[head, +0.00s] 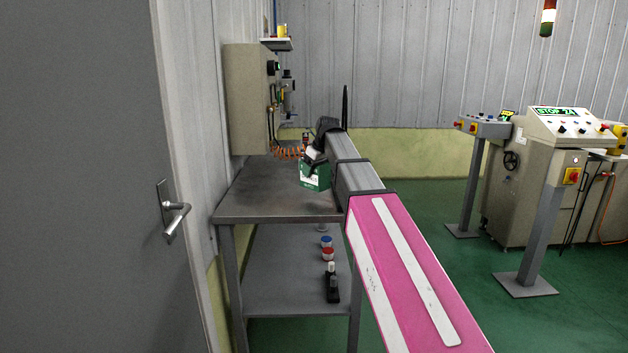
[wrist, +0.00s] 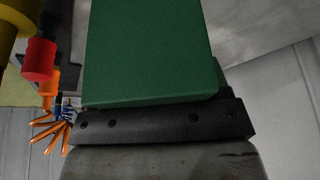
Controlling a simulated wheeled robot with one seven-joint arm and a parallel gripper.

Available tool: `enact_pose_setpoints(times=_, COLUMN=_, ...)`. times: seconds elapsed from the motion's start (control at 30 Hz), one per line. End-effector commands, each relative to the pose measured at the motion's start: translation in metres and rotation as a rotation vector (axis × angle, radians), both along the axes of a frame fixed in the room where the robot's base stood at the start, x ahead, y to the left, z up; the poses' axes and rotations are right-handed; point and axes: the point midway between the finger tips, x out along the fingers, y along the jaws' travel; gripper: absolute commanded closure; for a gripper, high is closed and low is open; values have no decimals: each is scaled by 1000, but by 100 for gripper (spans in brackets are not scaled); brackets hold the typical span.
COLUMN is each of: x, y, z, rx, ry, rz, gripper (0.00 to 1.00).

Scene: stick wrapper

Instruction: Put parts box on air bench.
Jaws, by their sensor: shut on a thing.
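The parts box is a green box with some white on it (head: 316,181), over the right part of the air bench's grey top (head: 262,197) in the head view. My gripper (head: 314,160) is shut on it from above, and my arm reaches in from the lower right. In the wrist view the green box (wrist: 150,50) fills the upper middle, against a black finger bar (wrist: 160,122). Whether the box's underside touches the bench top is hard to tell. My arm hides part of the bench's right side.
A grey wall cabinet (head: 248,98) and an orange coiled hose (head: 289,153) are at the bench's back. A grey door (head: 80,180) stands left; machine controls (head: 570,125) stand right.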

Motion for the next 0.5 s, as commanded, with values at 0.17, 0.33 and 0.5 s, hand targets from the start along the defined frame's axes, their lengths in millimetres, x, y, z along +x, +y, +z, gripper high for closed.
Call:
enact_pose_setpoints(times=0.17, x=0, y=-1, z=-14, rx=0, ry=1, rz=0, gripper=60)
enact_pose_setpoints(times=0.33, x=0, y=-1, z=-37, rx=0, ry=1, rz=-1, gripper=60)
enact_pose_setpoints(times=0.5, x=0, y=0, z=-41, rx=0, ry=0, rz=-1, gripper=60)
